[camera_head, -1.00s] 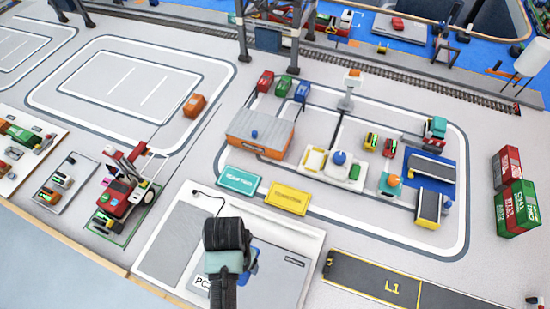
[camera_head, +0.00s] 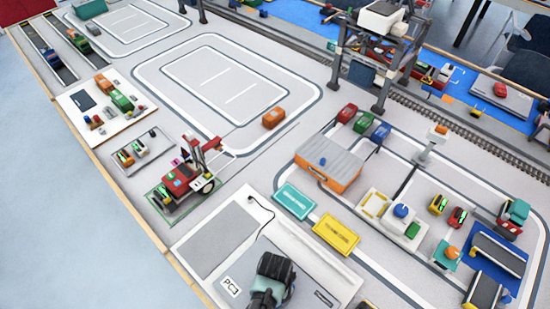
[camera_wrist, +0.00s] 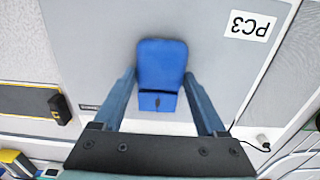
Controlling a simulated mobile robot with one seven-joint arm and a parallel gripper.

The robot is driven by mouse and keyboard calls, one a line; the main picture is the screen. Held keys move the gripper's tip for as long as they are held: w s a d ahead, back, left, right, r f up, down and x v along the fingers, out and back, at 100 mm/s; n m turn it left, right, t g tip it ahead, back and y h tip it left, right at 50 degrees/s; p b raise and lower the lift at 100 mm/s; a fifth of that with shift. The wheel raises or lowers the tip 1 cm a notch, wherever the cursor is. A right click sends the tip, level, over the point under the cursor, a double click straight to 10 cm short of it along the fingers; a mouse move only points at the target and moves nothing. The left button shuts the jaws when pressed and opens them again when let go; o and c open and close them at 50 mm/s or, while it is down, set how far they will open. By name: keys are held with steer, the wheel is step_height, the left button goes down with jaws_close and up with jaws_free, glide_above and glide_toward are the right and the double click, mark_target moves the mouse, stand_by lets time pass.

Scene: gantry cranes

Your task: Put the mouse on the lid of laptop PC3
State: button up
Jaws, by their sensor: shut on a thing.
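The blue mouse (camera_wrist: 161,62) is between the two fingers of my gripper (camera_wrist: 160,76) in the wrist view, and the fingers are shut on its sides. Below it is the grey lid of laptop PC3 (camera_wrist: 90,45), with a white "PC3" label (camera_wrist: 251,25) near a corner. I cannot tell whether the mouse touches the lid or hangs just above it. In the head view my gripper end (camera_head: 272,280) is over the laptop at the bottom edge, right of the PC3 label (camera_head: 231,287). It covers the mouse and part of the lid there.
A grey mat (camera_head: 215,240) lies on the white board left of the laptop. A red vehicle model (camera_head: 183,183) stands beyond it. Teal (camera_head: 294,200) and yellow (camera_head: 336,234) signs lie past the board's far edge. A black cable (camera_head: 262,210) runs off the board.

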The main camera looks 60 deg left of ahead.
steer(key=shift+f, duration=0.15)
steer(key=shift+f, duration=0.2)
steer(key=o, duration=1.3)
steer(key=shift+r, duration=0.1)
steer(key=shift+o, duration=0.2)
steer(key=shift+r, duration=0.1)
